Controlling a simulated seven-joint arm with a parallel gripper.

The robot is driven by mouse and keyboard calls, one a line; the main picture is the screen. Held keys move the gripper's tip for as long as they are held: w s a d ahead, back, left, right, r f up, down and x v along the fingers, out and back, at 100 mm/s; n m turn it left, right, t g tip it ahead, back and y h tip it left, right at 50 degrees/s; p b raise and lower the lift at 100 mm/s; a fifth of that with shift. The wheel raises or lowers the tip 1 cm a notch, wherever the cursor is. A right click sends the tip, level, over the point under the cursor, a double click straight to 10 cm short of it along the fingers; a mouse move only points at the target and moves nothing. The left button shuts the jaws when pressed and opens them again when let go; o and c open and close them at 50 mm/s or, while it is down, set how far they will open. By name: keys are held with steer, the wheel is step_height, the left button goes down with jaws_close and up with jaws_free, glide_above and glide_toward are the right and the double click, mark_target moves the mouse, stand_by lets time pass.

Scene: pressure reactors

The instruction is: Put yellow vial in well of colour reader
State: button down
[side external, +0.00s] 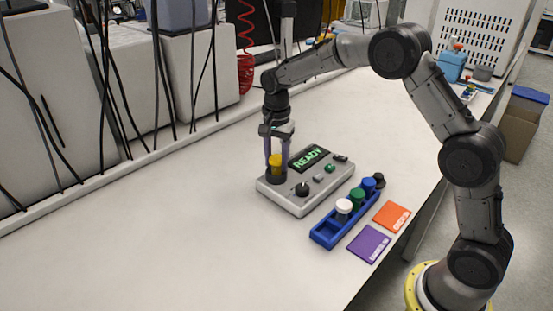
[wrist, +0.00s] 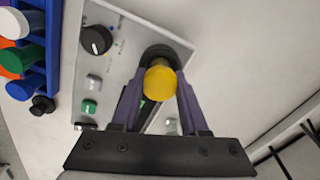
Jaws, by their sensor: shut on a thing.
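The yellow vial (side external: 275,160) is upright between the fingers of my gripper (side external: 276,158), which is shut on it. In the wrist view the yellow cap (wrist: 161,80) shows between the two purple fingers (wrist: 160,96). The colour reader (side external: 306,183) is a grey box with a lit "READY" screen, knobs and buttons. Its dark round well (side external: 275,179) is directly below the vial, at the reader's left end. In the wrist view the dark well ring (wrist: 160,53) shows around and behind the cap. How deep the vial's lower end sits in the well is hidden.
A blue rack (side external: 327,232) with white, green and blue capped vials stands right of the reader. A small black-topped item (side external: 379,180) is at its far end. Purple (side external: 369,244) and orange (side external: 391,216) cards lie beside it. The bench left of the reader is clear.

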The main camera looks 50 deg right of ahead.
steer(key=shift+f, duration=0.3)
steer(key=shift+c, duration=1.7)
jaws_free()
steer(key=shift+o, duration=0.3)
steer(key=shift+o, duration=1.4)
steer(key=shift+r, duration=3.55)
